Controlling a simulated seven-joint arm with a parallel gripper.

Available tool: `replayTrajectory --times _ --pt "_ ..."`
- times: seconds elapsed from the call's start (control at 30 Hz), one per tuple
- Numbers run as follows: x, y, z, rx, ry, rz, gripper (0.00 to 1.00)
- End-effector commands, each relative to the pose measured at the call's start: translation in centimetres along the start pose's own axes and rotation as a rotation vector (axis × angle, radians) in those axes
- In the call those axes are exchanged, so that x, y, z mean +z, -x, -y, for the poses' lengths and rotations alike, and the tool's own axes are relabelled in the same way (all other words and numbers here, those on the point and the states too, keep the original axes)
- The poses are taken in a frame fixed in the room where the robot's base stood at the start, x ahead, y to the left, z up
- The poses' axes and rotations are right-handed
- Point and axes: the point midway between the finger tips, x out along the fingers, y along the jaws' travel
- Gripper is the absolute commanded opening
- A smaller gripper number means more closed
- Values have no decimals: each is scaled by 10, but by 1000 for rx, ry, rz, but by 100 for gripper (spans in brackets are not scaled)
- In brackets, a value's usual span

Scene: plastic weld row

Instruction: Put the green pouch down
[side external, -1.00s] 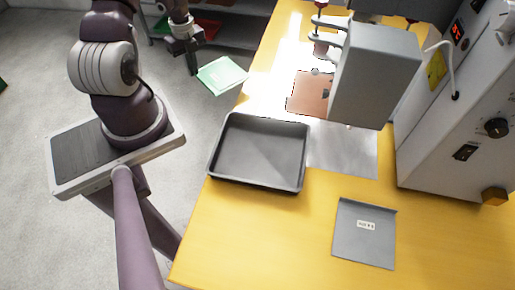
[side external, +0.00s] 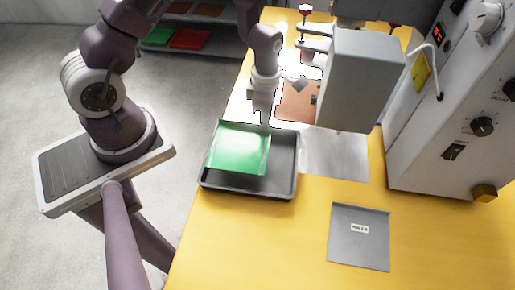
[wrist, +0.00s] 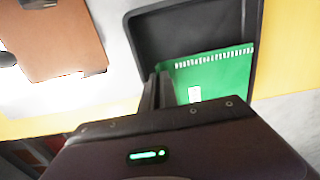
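The green pouch (side external: 238,150) is a flat, shiny sheet over the left part of the dark grey tray (side external: 284,160). I cannot tell whether it touches the tray floor. My gripper (side external: 264,122) points down at the tray's back edge, at the pouch's back right corner. In the wrist view my gripper's fingers (wrist: 160,90) are close together at the left edge of the pouch (wrist: 215,75) and look shut on it. The pouch shows a white label and a row of white marks there. The wrist housing hides the pouch's near part.
The welding machine's grey head (side external: 360,80) stands close to the right of my gripper. A brown pad (side external: 298,102) lies behind the tray. A grey labelled pouch (side external: 358,236) lies on the yellow table (side external: 265,240). A shelf (side external: 190,48) holds red and green pouches.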

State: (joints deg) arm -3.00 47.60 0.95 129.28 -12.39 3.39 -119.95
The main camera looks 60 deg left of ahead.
Motion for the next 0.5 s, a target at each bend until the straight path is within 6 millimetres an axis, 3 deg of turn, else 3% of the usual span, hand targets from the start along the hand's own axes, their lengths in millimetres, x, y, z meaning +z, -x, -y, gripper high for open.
replayTrajectory --times 0.3,0.5 --pt "0 -59 0 -1 6 0 0" --pt "0 -64 -1 1 6 2 0"
